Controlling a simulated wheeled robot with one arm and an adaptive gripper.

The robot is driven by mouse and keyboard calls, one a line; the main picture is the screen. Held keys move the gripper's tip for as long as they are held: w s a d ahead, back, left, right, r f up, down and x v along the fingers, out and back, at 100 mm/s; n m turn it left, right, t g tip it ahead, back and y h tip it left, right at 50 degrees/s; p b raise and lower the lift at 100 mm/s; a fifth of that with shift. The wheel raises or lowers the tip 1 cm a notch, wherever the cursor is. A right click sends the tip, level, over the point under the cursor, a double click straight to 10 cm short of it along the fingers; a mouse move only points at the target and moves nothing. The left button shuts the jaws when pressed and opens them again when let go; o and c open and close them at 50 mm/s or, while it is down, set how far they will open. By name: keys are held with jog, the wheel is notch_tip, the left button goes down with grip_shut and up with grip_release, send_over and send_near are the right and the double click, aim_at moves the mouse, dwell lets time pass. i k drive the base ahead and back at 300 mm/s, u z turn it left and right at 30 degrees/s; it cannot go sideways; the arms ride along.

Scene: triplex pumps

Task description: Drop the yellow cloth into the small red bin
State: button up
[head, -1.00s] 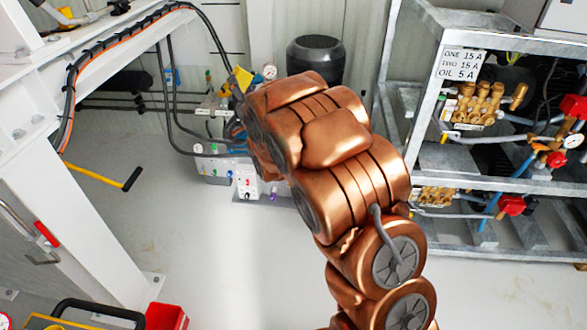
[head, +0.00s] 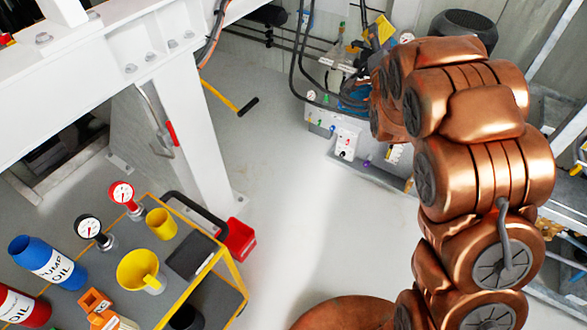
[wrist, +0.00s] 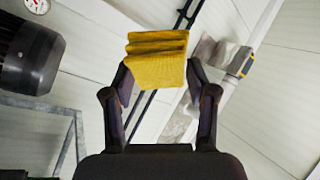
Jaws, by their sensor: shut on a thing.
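The folded yellow cloth (wrist: 158,55) is held between the fingers of my gripper (wrist: 158,76) in the wrist view. The fingers press on it from both sides, and nothing is under it there. In the head view a yellow patch of the cloth (head: 381,29) shows past the end of my arm; my arm hides the fingers. The small red bin (head: 239,241) stands low beside the right side of the yellow-edged trolley in the head view, well apart from the cloth. The wrist view does not show the bin.
The trolley (head: 150,312) carries gauges, a yellow jug (head: 141,271), a yellow cup (head: 161,223) and bottles. A white frame post (head: 190,130) stands behind the bin. Pump equipment with hoses (head: 350,130) is near my arm's end. Grey floor (head: 300,220) is clear between bin and arm.

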aim_at(237, 240)
jog(key=u, duration=1.35)
